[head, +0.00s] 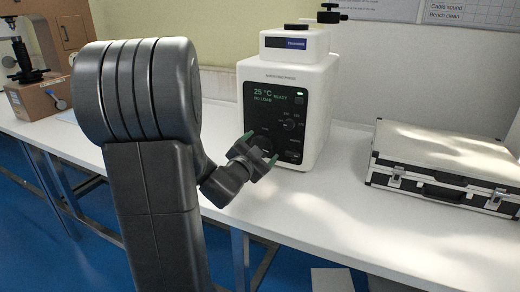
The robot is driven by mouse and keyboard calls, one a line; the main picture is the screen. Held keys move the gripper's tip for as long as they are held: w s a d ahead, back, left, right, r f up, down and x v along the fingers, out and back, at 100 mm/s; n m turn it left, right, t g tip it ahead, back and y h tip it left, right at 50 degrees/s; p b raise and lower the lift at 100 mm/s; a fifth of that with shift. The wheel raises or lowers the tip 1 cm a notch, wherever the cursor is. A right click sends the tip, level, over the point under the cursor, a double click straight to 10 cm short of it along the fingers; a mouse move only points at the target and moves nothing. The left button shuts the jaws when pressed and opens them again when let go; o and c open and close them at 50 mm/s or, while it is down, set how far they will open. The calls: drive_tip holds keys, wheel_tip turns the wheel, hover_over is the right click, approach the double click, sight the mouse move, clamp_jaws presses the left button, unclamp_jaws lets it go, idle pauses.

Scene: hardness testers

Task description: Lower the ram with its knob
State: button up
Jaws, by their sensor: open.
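A white mounting press (316,110) stands on the bench, with a black front panel. Its lit display (270,97) reads 25 °C, READY and NO LOAD. A small round knob (289,125) shows on the right of the panel. My gripper (259,148) is open, with green fingertips, in front of the panel's lower left. It hides that part, so I cannot tell whether a knob is between the fingers or touched.
A silver-and-black hard case (455,160) lies on the bench to the right. A tester (20,52) and a brown box (42,100) stand at the far left. The white bench (350,215) is clear in front of the press. My arm covers the left middle of the view.

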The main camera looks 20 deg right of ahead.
drive_tip(key=p+v, duration=0.1)
drive_tip(key=v, duration=1.2)
drive_tip(key=shift+s+a, duration=0.25)
drive_tip(key=shift+a, duration=0.1)
drive_tip(key=shift+w, duration=0.1)
